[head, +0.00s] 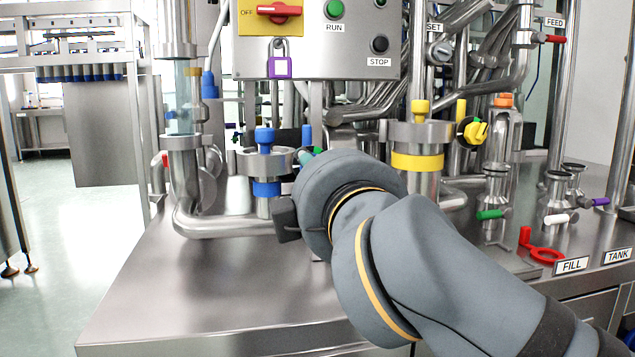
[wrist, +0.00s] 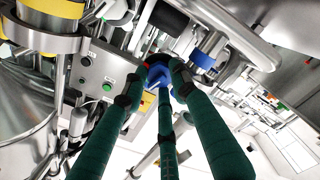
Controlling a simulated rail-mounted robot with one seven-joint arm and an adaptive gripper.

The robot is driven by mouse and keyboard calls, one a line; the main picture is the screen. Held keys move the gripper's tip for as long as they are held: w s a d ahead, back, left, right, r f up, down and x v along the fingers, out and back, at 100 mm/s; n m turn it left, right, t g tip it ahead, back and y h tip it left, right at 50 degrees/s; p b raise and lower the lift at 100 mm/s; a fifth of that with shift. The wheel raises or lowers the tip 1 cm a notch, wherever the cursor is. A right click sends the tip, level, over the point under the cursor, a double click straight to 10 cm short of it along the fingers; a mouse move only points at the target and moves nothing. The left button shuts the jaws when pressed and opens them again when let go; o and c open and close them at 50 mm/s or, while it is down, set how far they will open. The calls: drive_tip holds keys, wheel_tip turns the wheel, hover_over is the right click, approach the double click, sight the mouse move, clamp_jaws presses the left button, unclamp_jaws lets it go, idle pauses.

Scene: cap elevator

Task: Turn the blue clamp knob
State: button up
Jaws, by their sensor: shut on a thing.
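In the wrist view, the three green fingers of my gripper (wrist: 160,82) close around the blue clamp knob (wrist: 157,73), with one finger on each side and one in front. The knob is partly covered by the fingertips. In the head view, my grey wrist blocks most of the gripper, and only a bit of green finger (head: 306,156) shows past it. The clamped knob cannot be made out there. Beside it stands a steel clamp fitting with a blue top (head: 265,137) and a blue band (head: 266,188).
A control box (head: 316,50) with a red switch, a purple padlock (head: 280,67) and buttons hangs above. A yellow-banded fitting (head: 418,161) and a black-and-yellow knob (head: 474,131) stand to the right. The steel table's front left (head: 200,290) is clear.

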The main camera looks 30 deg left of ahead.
drive_tip(key=shift+s+a+m, duration=0.15)
drive_tip(key=shift+a+m, duration=0.05)
drive_tip(key=shift+m, duration=0.2)
idle(0.3)
drive_tip(key=o, duration=1)
drive_tip(key=shift+o, duration=0.8)
drive_tip(key=shift+d, duration=0.1)
drive_tip(key=v, duration=1.2)
drive_tip(key=shift+r, duration=0.1)
